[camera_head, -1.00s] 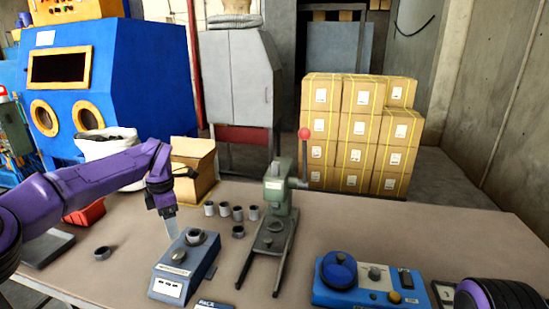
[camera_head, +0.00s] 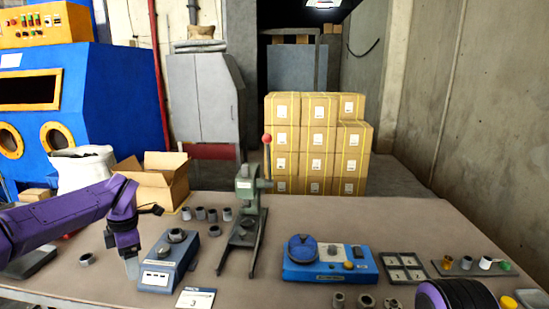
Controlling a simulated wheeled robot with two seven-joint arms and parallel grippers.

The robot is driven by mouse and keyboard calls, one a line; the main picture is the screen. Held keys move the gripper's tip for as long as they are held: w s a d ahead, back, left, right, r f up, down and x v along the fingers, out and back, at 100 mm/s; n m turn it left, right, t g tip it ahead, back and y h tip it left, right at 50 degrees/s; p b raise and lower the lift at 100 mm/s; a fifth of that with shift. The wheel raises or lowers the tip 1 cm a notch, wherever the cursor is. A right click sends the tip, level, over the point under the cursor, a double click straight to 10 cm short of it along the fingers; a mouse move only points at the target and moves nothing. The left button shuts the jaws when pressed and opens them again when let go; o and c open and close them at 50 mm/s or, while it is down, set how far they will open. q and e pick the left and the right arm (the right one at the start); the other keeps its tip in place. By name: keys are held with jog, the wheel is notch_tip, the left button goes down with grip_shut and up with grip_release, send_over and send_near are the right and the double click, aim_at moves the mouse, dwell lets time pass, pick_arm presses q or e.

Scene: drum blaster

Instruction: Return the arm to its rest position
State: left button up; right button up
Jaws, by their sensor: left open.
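My purple left arm comes in from the left in the head view, with its wrist bent down. My left gripper (camera_head: 131,268) is open, low over the table, just left of the blue-grey device (camera_head: 160,276). A grey ring sits on top of that device. No object shows between the fingers, though the fingertips are small and hard to make out. Of my right arm, only a dark and purple rounded part shows at the bottom right; the right gripper is out of view.
The table (camera_head: 330,225) holds a green press (camera_head: 246,200) with a red-knobbed lever, several grey cups (camera_head: 213,216), a loose ring (camera_head: 87,259), a blue control box (camera_head: 328,266) and small trays (camera_head: 403,267). A cardboard box (camera_head: 155,183) stands behind the arm. The table's back right is clear.

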pick_arm(q)
jog(key=s+d+f+m+t+y, duration=0.15)
jog(key=s+f+m+y, duration=0.35)
jog(key=f, duration=0.7)
jog(key=s+d+f+m+t+y, duration=0.1)
jog(key=s+f+m+t+y, duration=0.35)
jog(key=f, duration=0.75)
jog(key=s+d+f+m+g+h, duration=0.1)
jog(key=s+f+m+h, duration=0.1)
jog(key=s, duration=0.7)
jog(key=s+d+f+m+h, duration=0.2)
jog(key=s+f+m+h, duration=0.1)
jog(key=s, duration=0.6)
jog(key=s+d+f+m+g+h, duration=0.1)
jog(key=s+f+m+h, duration=0.1)
jog(key=s, duration=0.7)
jog(key=f+m, duration=0.1)
jog(key=m, duration=0.1)
jog(key=shift+s+d+f+m+g, duration=0.2)
jog(key=shift+s+f+m+g, duration=0.1)
jog(key=shift+s+m, duration=0.1)
